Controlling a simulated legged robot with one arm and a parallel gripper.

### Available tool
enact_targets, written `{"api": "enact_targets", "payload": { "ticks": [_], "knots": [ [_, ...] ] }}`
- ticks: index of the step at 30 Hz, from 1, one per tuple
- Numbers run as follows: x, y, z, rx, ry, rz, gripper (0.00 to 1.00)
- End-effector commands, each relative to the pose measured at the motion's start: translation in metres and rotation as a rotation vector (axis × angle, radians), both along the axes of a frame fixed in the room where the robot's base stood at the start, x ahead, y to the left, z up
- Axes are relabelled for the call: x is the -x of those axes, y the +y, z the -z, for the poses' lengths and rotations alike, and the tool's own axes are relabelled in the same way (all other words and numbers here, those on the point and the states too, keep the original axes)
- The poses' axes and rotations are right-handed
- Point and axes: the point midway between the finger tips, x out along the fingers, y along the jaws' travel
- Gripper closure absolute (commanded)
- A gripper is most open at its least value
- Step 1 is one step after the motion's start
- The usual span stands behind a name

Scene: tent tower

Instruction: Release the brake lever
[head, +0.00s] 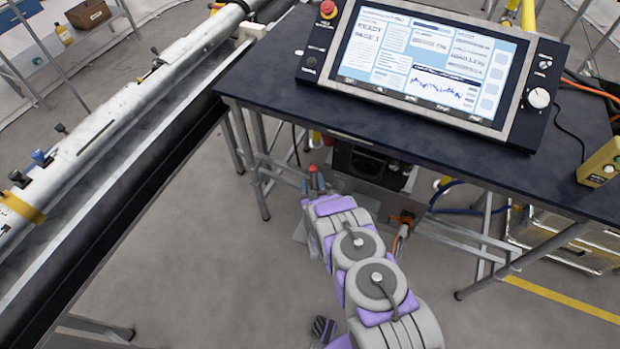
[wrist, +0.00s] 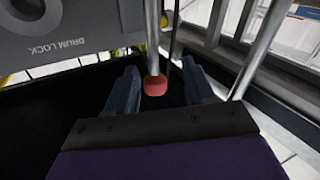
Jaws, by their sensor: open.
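The brake lever shows in the wrist view as a metal rod with a red knob (wrist: 155,86). The knob lies between the two fingers of my gripper (wrist: 160,75) in the picture, with a gap visible on each side. I cannot tell how far along the fingers it is in depth. My gripper is open and nothing is gripped. In the head view my arm reaches forward to beneath the front edge of the table, and a small red knob (head: 313,169) shows just beyond its end.
A grey panel marked DRUM LOCK (wrist: 45,40) is close on the left in the wrist view. A dark table (head: 270,75) with a screen console (head: 430,65) overhangs my arm. A long pale tube (head: 120,120) lies in a rail at left. Metal table legs (head: 250,165) stand near.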

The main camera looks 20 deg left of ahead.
Motion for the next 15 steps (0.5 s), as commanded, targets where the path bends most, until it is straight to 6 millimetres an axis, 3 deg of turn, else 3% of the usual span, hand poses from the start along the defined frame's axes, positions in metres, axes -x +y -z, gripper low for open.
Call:
{"api": "enact_targets", "payload": {
  "ticks": [3,10,15],
  "knots": [
    [0.002,0.011,0.007,0.013,0.005,-0.01,0.48],
    [0.003,0.016,0.009,0.016,0.006,-0.016,0.48],
    [0.003,0.012,0.006,0.009,0.006,-0.014,0.65]
  ]
}}
